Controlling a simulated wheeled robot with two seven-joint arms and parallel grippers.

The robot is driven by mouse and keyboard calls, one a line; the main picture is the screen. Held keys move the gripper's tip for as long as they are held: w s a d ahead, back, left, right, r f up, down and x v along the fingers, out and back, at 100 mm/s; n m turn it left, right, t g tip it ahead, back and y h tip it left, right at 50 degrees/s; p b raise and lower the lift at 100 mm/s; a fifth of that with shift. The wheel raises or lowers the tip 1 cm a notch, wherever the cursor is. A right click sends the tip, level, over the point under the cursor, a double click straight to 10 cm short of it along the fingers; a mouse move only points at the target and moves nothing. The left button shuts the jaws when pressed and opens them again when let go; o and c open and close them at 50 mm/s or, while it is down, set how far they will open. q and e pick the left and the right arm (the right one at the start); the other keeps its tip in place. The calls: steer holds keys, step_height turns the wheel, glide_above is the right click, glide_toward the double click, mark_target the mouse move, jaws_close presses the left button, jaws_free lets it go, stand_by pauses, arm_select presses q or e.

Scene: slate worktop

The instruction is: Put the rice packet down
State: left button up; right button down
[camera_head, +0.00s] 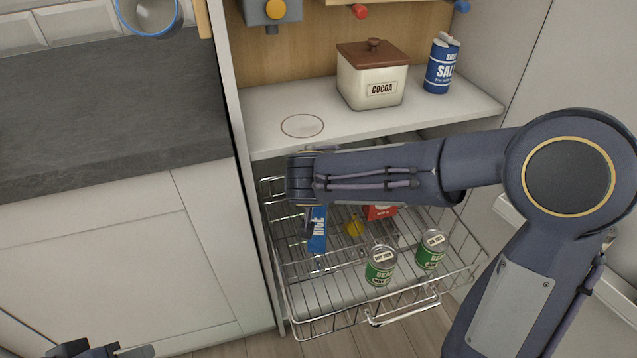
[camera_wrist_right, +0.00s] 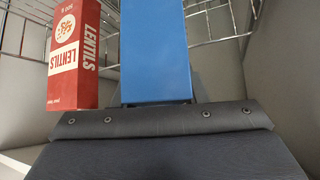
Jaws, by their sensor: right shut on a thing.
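The rice packet (camera_head: 317,230) is a slim blue packet with white lettering, at the left side of the pull-out wire basket (camera_head: 340,322). It looks roughly upright; I cannot tell whether its bottom touches the basket floor. My right gripper (camera_head: 309,212) reaches down over the basket and is shut on the packet, with the fingers mostly hidden by the wrist. In the right wrist view the plain blue face of the packet (camera_wrist_right: 155,50) runs out from the gripper. My left gripper (camera_head: 100,350) shows only partly at the bottom left edge, and its fingers cannot be made out.
Above, a white shelf (camera_head: 260,127) bears a cocoa canister (camera_head: 372,78) and salt (camera_head: 441,66). The slate worktop (camera_head: 100,100) is clear.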

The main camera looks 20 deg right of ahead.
steer(key=shift+w, duration=0.1)
steer(key=shift+f+b, duration=0.25)
steer(key=shift+b, duration=0.05)
steer(key=c, duration=0.9)
jaws_free()
steer(key=shift+o, duration=0.2)
